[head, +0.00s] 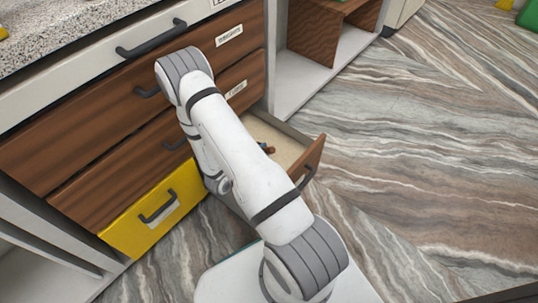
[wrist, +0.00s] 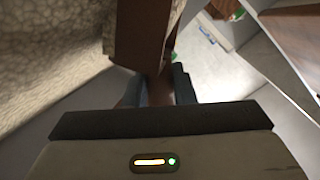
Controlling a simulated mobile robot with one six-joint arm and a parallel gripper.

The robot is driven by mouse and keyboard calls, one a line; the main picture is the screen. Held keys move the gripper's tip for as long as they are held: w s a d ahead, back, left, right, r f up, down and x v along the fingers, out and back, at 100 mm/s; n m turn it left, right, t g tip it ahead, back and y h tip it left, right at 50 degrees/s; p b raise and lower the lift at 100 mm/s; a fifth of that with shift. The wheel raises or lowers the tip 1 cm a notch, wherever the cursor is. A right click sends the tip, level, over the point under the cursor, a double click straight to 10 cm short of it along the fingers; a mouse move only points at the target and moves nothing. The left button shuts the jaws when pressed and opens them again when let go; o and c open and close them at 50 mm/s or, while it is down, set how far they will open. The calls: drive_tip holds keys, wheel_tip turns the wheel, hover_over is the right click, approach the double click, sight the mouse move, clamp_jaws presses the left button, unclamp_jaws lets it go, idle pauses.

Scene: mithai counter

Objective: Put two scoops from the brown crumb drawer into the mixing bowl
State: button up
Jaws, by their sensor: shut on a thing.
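An open drawer (head: 317,153) with a wooden front stands out from the counter. It holds pale beige, grainy stuff (head: 290,150), which also fills the left of the wrist view (wrist: 50,45). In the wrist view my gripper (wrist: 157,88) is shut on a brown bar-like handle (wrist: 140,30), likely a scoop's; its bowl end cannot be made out. In the head view my arm hides the gripper and part of the drawer. A small orange-brown piece (head: 266,148) shows in the drawer beside my arm. No mixing bowl is in view.
Shut brown drawers (head: 120,100) and a yellow drawer (head: 150,215) lie left of my arm. The speckled countertop (head: 80,30) is at upper left. An open shelf (head: 310,80) stands behind the open drawer.

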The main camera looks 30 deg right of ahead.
drive_tip(key=w, duration=0.2)
drive_tip(key=w+a+b, duration=0.1)
drive_tip(key=shift+f+m, duration=0.3)
drive_tip(key=shift+f, duration=0.05)
drive_tip(key=r, duration=0.1)
drive_tip(key=w+r+p, duration=0.1)
drive_tip(key=r, duration=0.1)
drive_tip(key=shift+a+m+t, duration=0.2)
drive_tip(key=shift+m+t, duration=0.2)
drive_tip(key=s+r+m, duration=0.1)
drive_tip(key=s+r, duration=0.1)
drive_tip(key=r, duration=0.1)
drive_tip(key=s+d+r+m+t+p, duration=0.1)
drive_tip(key=s+r, duration=0.2)
drive_tip(key=r, duration=0.1)
drive_tip(key=s+d+r+m, duration=0.1)
drive_tip(key=s+r, duration=0.1)
drive_tip(key=r, duration=0.2)
drive_tip(key=shift+s+d+m+t+y+p, duration=0.2)
drive_tip(key=shift+d+m+t+y+p, duration=0.05)
drive_tip(key=shift+m+t+y+p, duration=0.1)
drive_tip(key=shift+f, duration=0.1)
